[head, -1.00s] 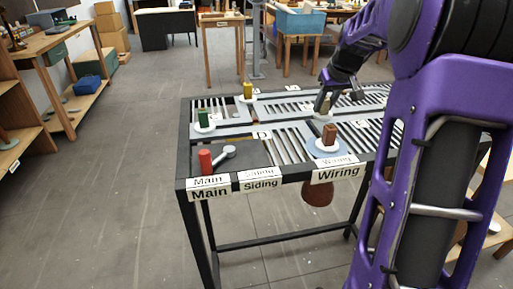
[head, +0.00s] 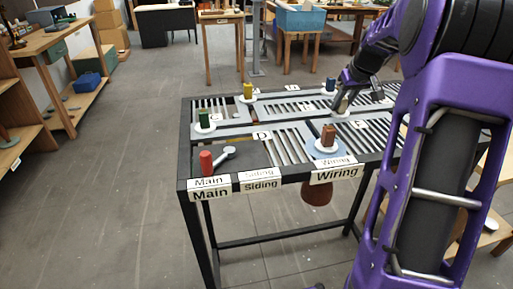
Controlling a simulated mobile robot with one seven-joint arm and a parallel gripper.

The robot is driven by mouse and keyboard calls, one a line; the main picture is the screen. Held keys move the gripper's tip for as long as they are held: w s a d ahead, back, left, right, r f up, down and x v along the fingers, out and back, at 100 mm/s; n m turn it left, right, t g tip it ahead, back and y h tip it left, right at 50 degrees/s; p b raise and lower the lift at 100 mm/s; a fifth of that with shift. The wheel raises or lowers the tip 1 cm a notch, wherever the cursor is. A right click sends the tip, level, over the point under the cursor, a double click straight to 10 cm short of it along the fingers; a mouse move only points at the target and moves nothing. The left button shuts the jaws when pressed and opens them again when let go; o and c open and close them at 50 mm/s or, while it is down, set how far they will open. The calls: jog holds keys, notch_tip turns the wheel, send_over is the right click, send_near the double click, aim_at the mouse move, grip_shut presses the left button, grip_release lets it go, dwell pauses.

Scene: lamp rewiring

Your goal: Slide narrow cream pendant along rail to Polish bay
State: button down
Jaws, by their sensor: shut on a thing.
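A dark slatted rail table (head: 225,127) stands in front of me, with coloured handles on white discs along its grey rails. My gripper (head: 342,103) is over the back right part of the table, shut on a small pale handle that its fingers mostly cover. A white disc (head: 341,113) shows just below the fingers. I take this handle to belong to the narrow cream pendant; the pendant's shade is hidden beneath the table top. No label reading Polish is legible.
A brown handle (head: 328,134) stands at the Wiring label (head: 337,173), with a red-brown shade (head: 317,192) hanging below. Green (head: 204,118), yellow (head: 248,90), blue (head: 331,84) and red (head: 206,161) handles stand elsewhere. A grey lever (head: 223,156) lies near the red one.

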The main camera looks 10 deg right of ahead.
jog(key=d+p, duration=0.5)
jog(key=d, duration=0.8)
jog(key=shift+d, duration=0.25)
jog(key=shift+d+f+p, duration=0.15)
jog(key=shift+d+p, duration=0.45)
jog(key=shift+d, duration=1.35)
jog(key=s+b, duration=0.8)
jog(key=s, duration=0.6)
jog(key=shift+b, duration=0.35)
jog(key=c, duration=0.5)
grip_release()
jog(key=shift+a, duration=0.1)
